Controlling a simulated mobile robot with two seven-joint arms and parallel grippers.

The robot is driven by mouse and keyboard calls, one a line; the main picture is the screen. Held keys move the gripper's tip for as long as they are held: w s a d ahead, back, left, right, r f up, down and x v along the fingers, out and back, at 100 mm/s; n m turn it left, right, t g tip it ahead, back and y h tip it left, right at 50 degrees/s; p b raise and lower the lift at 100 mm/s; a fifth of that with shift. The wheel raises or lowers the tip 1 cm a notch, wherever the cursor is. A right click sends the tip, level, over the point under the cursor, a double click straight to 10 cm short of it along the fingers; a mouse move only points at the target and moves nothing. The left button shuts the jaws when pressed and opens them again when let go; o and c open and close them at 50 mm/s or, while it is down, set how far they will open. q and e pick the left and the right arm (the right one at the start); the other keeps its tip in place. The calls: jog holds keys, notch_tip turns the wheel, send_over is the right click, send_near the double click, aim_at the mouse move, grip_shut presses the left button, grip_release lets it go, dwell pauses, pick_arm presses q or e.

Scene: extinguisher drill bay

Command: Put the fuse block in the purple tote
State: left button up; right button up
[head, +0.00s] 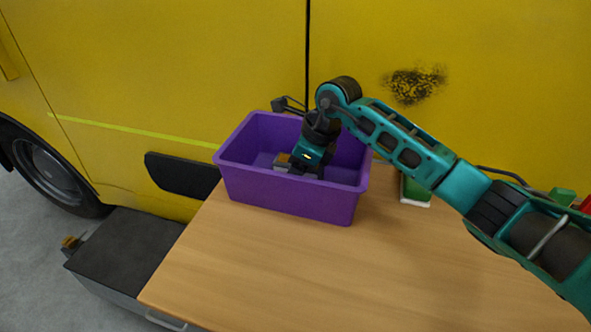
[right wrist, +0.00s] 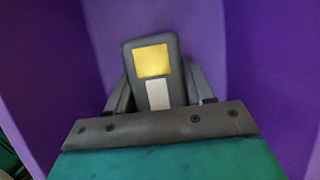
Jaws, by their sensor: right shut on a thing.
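The purple tote (head: 290,199) stands on the wooden table against the yellow vehicle side. My right gripper (head: 300,166) reaches down inside the tote, in its middle part. In the right wrist view the gripper (right wrist: 158,100) is shut on the fuse block (right wrist: 154,75), a dark grey block with a yellow square and a light grey patch. Purple tote walls (right wrist: 250,60) surround it in that view. I cannot tell whether the block touches the tote floor. In the head view the block is mostly hidden by the gripper. My left gripper is not in view.
The wooden table (head: 260,270) is bare in front of the tote. A green item with a white edge (head: 415,191) stands right of the tote, partly behind my right arm. Green and red items (head: 563,196) show at the far right. A dark box (head: 125,250) stands left of the table.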

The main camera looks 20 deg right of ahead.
jog(key=shift+f, duration=0.2)
jog(key=o, duration=1.2)
jog(key=p+v, duration=0.1)
jog(key=v, duration=1.1)
jog(key=shift+r, duration=0.25)
